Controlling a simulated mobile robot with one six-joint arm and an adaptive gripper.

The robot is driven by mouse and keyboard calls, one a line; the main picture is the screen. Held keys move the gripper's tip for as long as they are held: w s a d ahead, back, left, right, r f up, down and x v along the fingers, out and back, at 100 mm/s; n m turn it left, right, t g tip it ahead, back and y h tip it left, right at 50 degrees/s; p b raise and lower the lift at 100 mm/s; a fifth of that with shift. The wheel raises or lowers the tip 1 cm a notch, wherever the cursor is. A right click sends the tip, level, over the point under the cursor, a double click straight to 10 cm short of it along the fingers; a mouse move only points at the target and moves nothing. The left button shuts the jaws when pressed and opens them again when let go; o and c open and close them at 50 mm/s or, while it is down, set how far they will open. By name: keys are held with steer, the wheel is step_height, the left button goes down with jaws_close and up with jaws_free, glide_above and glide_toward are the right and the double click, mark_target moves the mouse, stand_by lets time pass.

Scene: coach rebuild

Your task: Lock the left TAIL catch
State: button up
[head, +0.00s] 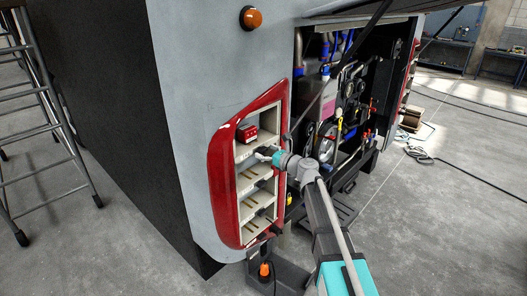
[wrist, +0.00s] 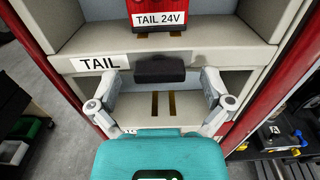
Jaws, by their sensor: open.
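The TAIL catch (wrist: 160,68) is a black block on the pale shelf edge, right of a white TAIL label (wrist: 100,63) in the wrist view. Above it, a red unit marked TAIL 24V (wrist: 157,14) sits in its bay. That red unit also shows in the head view (head: 247,133), in the top bay of the lamp housing. My gripper (wrist: 160,78) is open, with one finger on each side of the catch and gaps between. Whether the catch is locked I cannot tell. In the head view my gripper (head: 266,153) is at the housing and hides the catch.
The red-framed housing (head: 222,185) has several pale bays below, showing brass strips and no units. An open engine bay (head: 335,115) with hoses and belts lies to the right. A ladder (head: 45,110) stands at the far left. Cables lie on the floor at right.

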steer(key=shift+w+a, duration=0.25)
steer(key=shift+a, duration=0.1)
steer(key=c, duration=1.1)
